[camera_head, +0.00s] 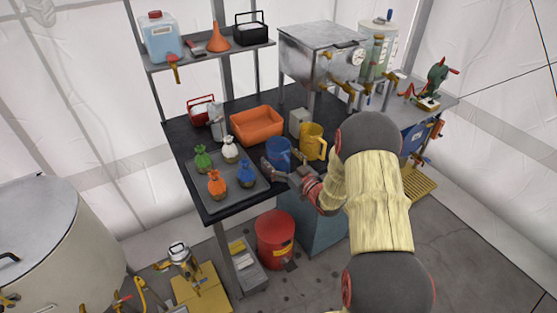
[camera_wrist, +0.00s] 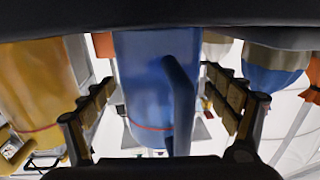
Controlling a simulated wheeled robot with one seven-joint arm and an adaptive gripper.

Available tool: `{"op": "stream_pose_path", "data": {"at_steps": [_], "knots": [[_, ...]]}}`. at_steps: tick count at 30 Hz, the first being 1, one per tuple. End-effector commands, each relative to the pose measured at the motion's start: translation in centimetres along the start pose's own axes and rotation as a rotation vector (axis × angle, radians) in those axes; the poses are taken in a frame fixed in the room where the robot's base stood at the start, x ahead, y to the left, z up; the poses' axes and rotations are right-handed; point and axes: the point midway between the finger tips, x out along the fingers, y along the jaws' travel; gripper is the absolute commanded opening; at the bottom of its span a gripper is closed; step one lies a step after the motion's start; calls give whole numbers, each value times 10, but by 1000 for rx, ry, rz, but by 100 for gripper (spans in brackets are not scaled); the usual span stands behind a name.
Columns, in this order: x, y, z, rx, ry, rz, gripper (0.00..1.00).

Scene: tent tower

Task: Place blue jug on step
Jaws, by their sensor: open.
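The blue jug (camera_head: 278,152) stands upright on the black bench, left of the yellow jug (camera_head: 312,141). My gripper (camera_head: 285,174) is at the near side of the blue jug. In the wrist view the blue jug (camera_wrist: 145,85) is between the two spread fingers of my gripper (camera_wrist: 160,110), with its handle towards me. Gaps show between the jug and both fingers. Which thing is the step is unclear: a yellow platform (camera_head: 203,291) is on the floor at the front, and a yellow grating (camera_head: 420,187) is low on the right.
A grey tray (camera_head: 222,204) with several tied bags lies left of the blue jug. An orange bin (camera_head: 257,125) is behind it. A metal tank (camera_head: 322,55) stands at the back. A red bucket (camera_head: 275,239) is on the floor below. My arm hides part of the right side.

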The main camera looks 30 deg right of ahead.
Motion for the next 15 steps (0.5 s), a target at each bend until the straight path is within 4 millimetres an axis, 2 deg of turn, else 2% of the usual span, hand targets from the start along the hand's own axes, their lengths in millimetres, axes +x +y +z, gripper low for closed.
{"op": "stream_pose_path", "data": {"at_steps": [4, 15], "knots": [[0, 0, 0, 0, 0, 0, 88], [-1, 0, 0, 0, 0, 0, 67]]}}
